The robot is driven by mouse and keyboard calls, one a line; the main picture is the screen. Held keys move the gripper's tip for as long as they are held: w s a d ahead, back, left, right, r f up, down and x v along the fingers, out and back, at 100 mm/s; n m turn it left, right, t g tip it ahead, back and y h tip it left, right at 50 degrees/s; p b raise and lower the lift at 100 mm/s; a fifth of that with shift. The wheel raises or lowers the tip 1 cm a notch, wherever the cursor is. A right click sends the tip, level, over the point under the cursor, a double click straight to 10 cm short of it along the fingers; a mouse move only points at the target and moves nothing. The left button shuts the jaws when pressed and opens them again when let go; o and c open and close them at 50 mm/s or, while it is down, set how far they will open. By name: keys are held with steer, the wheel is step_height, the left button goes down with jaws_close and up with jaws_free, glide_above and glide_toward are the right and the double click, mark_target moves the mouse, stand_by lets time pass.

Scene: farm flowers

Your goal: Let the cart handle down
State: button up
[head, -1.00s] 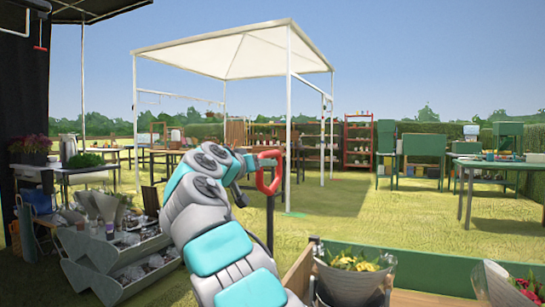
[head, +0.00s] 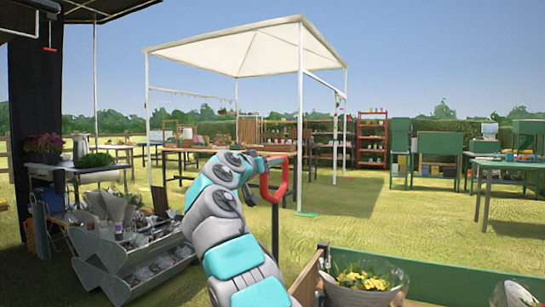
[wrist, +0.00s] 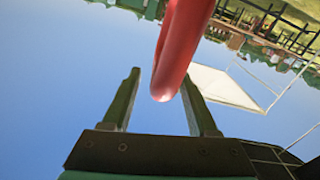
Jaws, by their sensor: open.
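The cart handle is a red loop (head: 283,181) on a dark upright post (head: 275,228), in the middle of the head view. It stands roughly upright, slightly tilted. My gripper is at the handle's left side in the head view, its fingers mostly hidden behind my own wrist. In the wrist view my gripper (wrist: 160,100) is open, and the red handle (wrist: 180,45) comes down from the top with its rounded end between the two fingertips. I cannot tell whether a finger touches it. The cart (head: 420,263) has wooden and green sides.
A bucket of yellow flowers (head: 362,283) stands in the cart at lower right. Grey tiered bins (head: 110,272) stand at left. A white canopy (head: 240,50) and green tables (head: 510,166) are farther back. Open grass lies beyond the cart.

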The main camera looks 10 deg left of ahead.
steer(key=shift+p+x, duration=0.55)
steer(key=shift+x, duration=0.7)
jaws_close()
stand_by(0.5)
